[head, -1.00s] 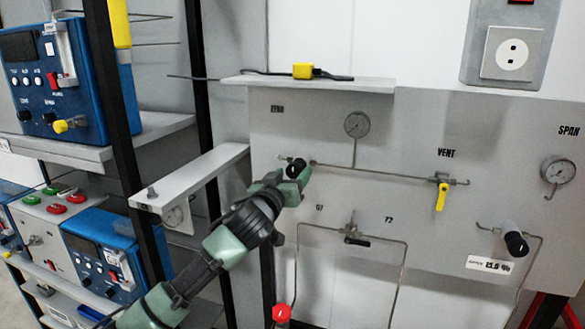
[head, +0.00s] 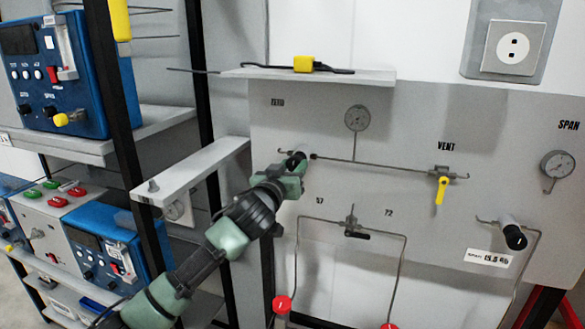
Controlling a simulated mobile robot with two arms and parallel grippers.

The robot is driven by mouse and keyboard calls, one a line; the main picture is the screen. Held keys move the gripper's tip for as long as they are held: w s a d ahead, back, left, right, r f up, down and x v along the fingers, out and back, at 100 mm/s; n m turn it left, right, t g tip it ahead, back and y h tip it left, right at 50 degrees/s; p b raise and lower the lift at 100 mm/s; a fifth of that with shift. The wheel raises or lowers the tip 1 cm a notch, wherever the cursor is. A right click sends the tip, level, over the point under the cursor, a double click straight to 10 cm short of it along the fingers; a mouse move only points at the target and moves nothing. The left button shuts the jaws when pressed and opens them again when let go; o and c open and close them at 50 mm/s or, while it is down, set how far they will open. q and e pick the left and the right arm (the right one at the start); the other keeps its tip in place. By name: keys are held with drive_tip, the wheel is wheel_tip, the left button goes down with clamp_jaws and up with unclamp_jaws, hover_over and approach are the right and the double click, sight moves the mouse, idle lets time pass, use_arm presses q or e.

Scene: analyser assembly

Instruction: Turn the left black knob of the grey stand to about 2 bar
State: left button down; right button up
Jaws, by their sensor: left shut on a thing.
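The grey stand (head: 440,120) is an upright panel with thin pipes, gauges and valves. Its left black knob (head: 297,157) sits at the left end of the upper pipe, partly hidden by my gripper. My left gripper (head: 292,170) reaches up from the lower left and is shut on this knob. A round gauge (head: 357,118) stands above the same pipe; its needle is too small to read. The right black knob (head: 513,237) is at the lower right, clear of my arm. My right gripper is not in view.
A yellow valve handle (head: 440,190) hangs under the VENT label. A second gauge (head: 557,165) is at the right. A white shelf arm (head: 190,172) juts out left of the panel, near my left arm. A rack with blue analysers (head: 50,75) stands at the left.

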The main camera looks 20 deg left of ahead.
use_arm(q)
drive_tip(key=m, duration=0.3)
drive_tip(key=shift+m, duration=0.4)
drive_tip(key=m, duration=0.3)
drive_tip(key=shift+m, duration=0.4)
drive_tip(key=m, duration=0.7)
drive_tip(key=shift+a, duration=0.1)
drive_tip(key=m, duration=0.3)
drive_tip(key=shift+m, duration=0.4)
drive_tip(key=m, duration=0.3)
drive_tip(key=shift+m, duration=0.3)
drive_tip(key=m, duration=0.4)
drive_tip(key=shift+m, duration=1.7)
